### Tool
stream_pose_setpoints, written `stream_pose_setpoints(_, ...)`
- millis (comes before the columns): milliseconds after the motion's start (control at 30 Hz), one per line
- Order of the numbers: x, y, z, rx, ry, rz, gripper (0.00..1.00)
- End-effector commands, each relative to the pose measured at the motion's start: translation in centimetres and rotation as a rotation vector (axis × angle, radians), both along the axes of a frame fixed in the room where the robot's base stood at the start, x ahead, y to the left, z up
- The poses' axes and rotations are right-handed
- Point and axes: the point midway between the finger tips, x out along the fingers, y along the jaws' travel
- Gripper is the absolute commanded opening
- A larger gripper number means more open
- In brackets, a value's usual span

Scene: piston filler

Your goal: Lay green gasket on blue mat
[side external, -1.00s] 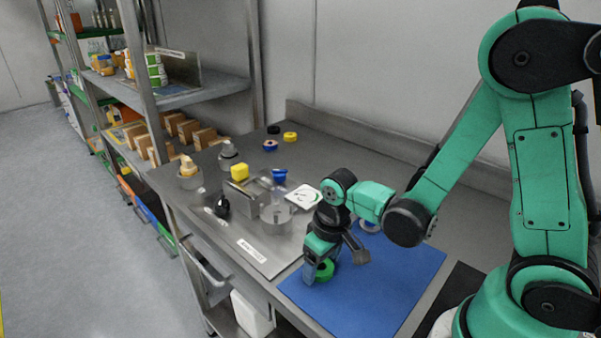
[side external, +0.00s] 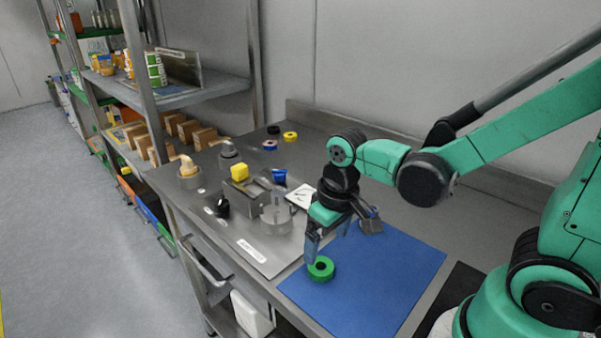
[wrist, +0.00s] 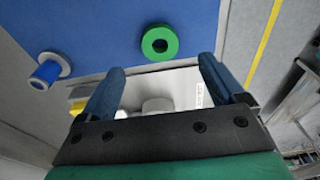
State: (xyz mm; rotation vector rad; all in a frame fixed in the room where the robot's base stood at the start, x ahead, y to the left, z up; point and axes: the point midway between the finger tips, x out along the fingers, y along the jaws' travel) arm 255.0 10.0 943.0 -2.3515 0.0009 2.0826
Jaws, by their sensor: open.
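The green gasket (side external: 320,268) is a thick ring lying flat on the blue mat (side external: 375,290), near the mat's left edge. In the wrist view the gasket (wrist: 160,43) shows whole on the mat (wrist: 100,30), with its dark hole clear. My gripper (side external: 312,256) is above and just behind the gasket in the side view. In the wrist view the fingers of my gripper (wrist: 160,82) are spread apart with nothing between them, and the gasket lies beyond their tips.
A blue-centred grey part (wrist: 48,70) stands at the mat's edge. The piston filler, with a yellow block (side external: 239,171) and a blue funnel (side external: 279,176), is left of my gripper. The mat's right side is clear.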

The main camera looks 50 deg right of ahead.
Motion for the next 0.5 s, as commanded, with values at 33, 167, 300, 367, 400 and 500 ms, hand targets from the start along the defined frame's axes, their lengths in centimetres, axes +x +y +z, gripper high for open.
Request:
stream_pose_setpoints(33,-0.1,0.0,0.7,0.000,0.000,0.000,0.89)
stream_pose_setpoints(167,-0.3,0.0,2.5,0.000,0.000,0.000,0.89)
stream_pose_setpoints(300,-0.5,0.0,4.2,0.000,0.000,0.000,0.89)
stream_pose_setpoints(367,-0.6,0.0,4.8,0.000,0.000,0.000,0.89)
stream_pose_setpoints(400,-0.6,0.0,5.1,0.000,0.000,0.000,0.89)
stream_pose_setpoints(500,-0.7,0.0,5.7,0.000,0.000,0.000,0.89)
